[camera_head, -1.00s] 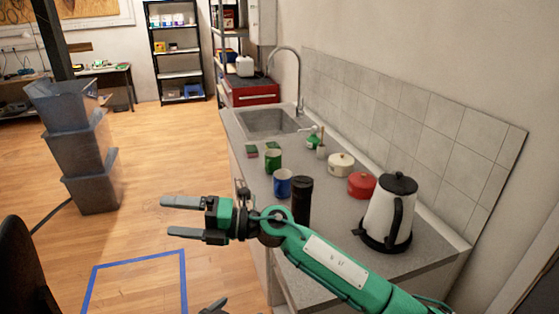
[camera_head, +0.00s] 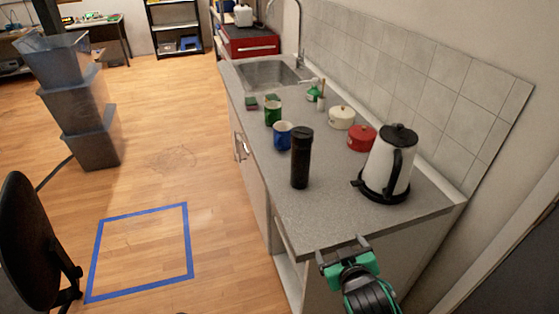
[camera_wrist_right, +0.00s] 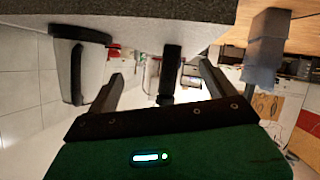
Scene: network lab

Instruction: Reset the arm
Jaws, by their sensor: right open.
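My right gripper (camera_head: 344,251) is at the near edge of the counter in the head view, with its fingers pointing away from me. It is open and empty, the two dark fingers apart. In the right wrist view the gripper (camera_wrist_right: 160,85) shows its two fingers spread with nothing between them; the picture looks upside down. The green arm link (camera_head: 368,295) behind it is mine. My left gripper is not in view.
The grey counter (camera_head: 330,220) holds a white kettle (camera_head: 388,165), a black tumbler (camera_head: 301,160), a blue mug (camera_head: 283,136), a green mug (camera_head: 272,113), a red pot (camera_head: 361,138) and a cream pot (camera_head: 341,118). Stacked bins (camera_head: 88,105) and a chair (camera_head: 32,240) stand left; the blue-taped floor (camera_head: 140,250) is clear.

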